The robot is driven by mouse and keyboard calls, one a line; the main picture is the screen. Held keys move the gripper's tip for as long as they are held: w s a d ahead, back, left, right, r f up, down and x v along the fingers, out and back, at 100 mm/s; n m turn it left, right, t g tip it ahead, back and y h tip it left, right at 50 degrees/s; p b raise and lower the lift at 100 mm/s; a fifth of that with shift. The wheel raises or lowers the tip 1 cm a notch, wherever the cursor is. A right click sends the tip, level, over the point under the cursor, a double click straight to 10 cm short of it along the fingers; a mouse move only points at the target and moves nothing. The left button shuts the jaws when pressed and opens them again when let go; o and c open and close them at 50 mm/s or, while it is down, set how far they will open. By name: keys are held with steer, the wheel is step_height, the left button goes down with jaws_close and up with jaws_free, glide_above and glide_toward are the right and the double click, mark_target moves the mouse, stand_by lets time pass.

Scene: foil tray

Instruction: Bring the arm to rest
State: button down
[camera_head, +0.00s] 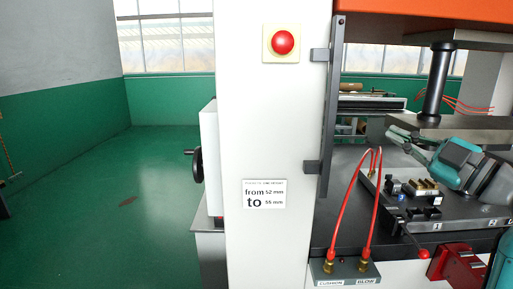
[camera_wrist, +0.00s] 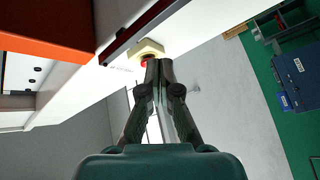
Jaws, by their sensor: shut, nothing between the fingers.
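My gripper (camera_head: 391,134) shows in the head view at the right, a teal and grey hand with its fingers pointing left, in front of the press opening. In the wrist view its dark fingers (camera_wrist: 159,64) are together and hold nothing. My teal and grey arm runs from it towards the lower right of the head view. The arm is raised over the black machine bed and is not folded in.
A white machine column (camera_head: 270,140) bears a red button (camera_head: 283,42), a handle bar (camera_head: 331,110) and a label (camera_head: 264,194). Red hoses (camera_head: 368,200) rise from a grey valve block (camera_head: 345,273). A fixture plate (camera_head: 440,205) lies on the bed. Green floor (camera_head: 110,190) at left is free.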

step_height(320, 180, down, 23)
steer(key=a+m+t+h, duration=0.1)
steer(key=m+t+h, duration=0.1)
steer(key=m+h, duration=0.6)
steer(key=s+a+f+m+g+h, duration=0.15)
steer(key=s+f+m, duration=0.25)
steer(key=s+f, duration=0.55)
steer(key=s+a+f+m+h, duration=0.2)
steer(key=s+f+m, duration=0.4)
steer(key=f, duration=0.7)
steer(key=s+a+f+g, duration=0.1)
steer(key=s+a, duration=0.1)
steer(key=s, duration=1.3)
steer(key=s+a+f+g, duration=0.1)
steer(key=s+a, duration=0.1)
steer(key=s, duration=1.4)
steer(key=shift+a+f+n, duration=0.2)
steer(key=shift+f+n, duration=0.1)
steer(key=shift+f, duration=0.05)
steer(key=shift+s+g, duration=0.1)
steer(key=shift+g, duration=0.15)
